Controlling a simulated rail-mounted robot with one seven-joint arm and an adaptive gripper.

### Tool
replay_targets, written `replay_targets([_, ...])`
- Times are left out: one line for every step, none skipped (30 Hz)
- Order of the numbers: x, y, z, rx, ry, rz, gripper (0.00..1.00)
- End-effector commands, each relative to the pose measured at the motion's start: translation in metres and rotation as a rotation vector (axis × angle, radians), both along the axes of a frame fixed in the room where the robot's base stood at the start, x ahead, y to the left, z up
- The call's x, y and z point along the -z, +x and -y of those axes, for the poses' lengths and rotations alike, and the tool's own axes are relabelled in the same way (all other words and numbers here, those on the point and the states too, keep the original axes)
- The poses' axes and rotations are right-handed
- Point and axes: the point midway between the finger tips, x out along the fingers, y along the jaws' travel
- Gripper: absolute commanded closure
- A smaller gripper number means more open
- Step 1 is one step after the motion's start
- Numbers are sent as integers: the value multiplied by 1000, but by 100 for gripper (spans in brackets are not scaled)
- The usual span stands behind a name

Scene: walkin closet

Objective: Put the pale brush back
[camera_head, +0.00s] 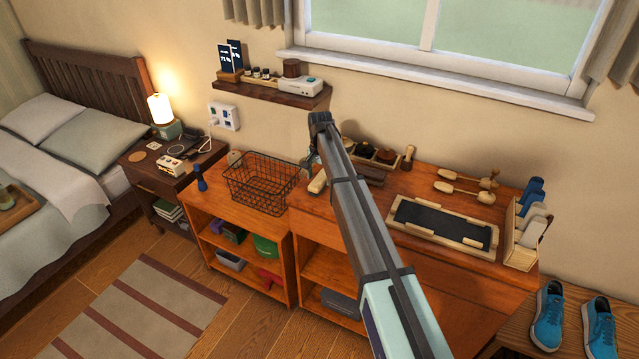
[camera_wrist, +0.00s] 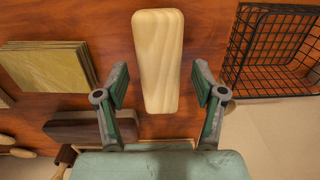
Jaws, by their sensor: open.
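A pale wooden block, which looks like the back of the pale brush (camera_wrist: 158,60), lies on the orange-brown wooden top. It also shows in the head view (camera_head: 317,184), just right of the wire basket. No bristles can be seen. My gripper (camera_wrist: 160,88) is open, with one finger on each side of the block near its narrower end; I cannot tell whether they touch it. In the head view my gripper (camera_head: 311,164) is small and partly hidden by my arm. A pale slotted wooden holder (camera_head: 519,258) with several blue and grey-white pieces stands at the right end.
A black wire basket (camera_head: 262,182) stands close beside the block. A dark brown block (camera_wrist: 95,127) and a stack of yellowish boards (camera_wrist: 45,66) lie on its other side. A dark-centred tray (camera_head: 445,224) and wooden-handled tools (camera_head: 464,191) occupy the top before the holder.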

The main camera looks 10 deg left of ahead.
Motion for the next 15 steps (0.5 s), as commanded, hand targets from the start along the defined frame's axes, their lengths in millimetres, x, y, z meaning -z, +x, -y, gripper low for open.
replay_targets([-7, 1, 0, 0, 1, 4, 31])
replay_targets([-12, 1, 0, 0, 1, 4, 31])
replay_targets([-20, 1, 0, 0, 1, 3, 31])
replay_targets([-25, 1, 0, 0, 1, 4, 31])
replay_targets([-32, 1, 0, 0, 1, 4, 31])
replay_targets([-40, 1, 0, 0, 1, 3, 31])
replay_targets([-45, 1, 0, 0, 1, 3, 31])
replay_targets([-51, 1, 0, 0, 1, 4, 31])
replay_targets([-59, 1, 0, 0, 0, 2, 31])
replay_targets([-63, 2, 0, 0, 0, 2, 31])
replay_targets([-68, 2, 0, 0, 1, 3, 31])
replay_targets([-75, 1, 0, 0, 0, 2, 31])
replay_targets([-79, 1, 1, 0, 1, 1, 31])
replay_targets([-82, 1, 1, 0, 1, 1, 31])
replay_targets([-86, 1, 1, 0, 1, 1, 31])
